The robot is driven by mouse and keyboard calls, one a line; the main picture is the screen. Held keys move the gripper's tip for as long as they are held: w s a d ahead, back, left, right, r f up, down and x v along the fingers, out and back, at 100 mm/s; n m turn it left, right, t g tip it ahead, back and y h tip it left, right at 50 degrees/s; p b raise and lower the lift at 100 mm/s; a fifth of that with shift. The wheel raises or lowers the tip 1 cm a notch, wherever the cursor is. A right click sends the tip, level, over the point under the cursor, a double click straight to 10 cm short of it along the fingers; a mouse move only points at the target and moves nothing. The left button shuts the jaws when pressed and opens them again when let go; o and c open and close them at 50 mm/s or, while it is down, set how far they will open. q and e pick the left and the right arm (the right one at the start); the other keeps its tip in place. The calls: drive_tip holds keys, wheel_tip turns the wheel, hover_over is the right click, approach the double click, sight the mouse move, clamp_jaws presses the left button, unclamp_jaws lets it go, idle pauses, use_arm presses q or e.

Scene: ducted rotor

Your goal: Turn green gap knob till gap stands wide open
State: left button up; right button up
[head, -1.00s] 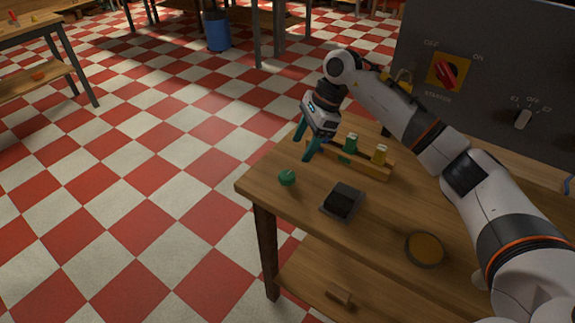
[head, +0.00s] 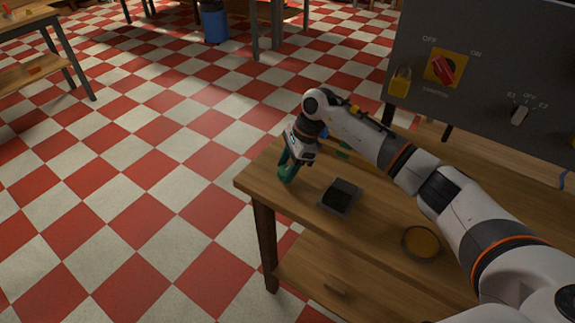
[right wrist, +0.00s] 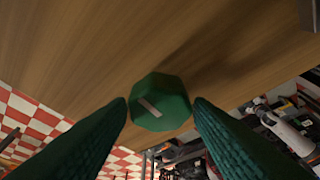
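The green knob (right wrist: 160,103) is faceted, with a pale slanted line on its face. It stands at the left end of the wooden table. In the right wrist view it sits between the two green fingers of my right gripper (right wrist: 160,104), with a narrow gap on each side. In the head view my right gripper (head: 287,173) is down at the knob's place, and its fingers largely hide the knob. My right gripper is open around it. My left gripper is not in view. I cannot tell which gap the knob works.
A dark square block (head: 340,196) lies just right of the gripper. A round amber dish (head: 421,243) is nearer the front. A grey panel with a red switch (head: 441,69), a yellow padlock (head: 400,82) and a selector (head: 519,115) stands behind. My arm covers most of the rack.

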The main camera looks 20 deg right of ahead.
drive_tip(key=c, duration=0.6)
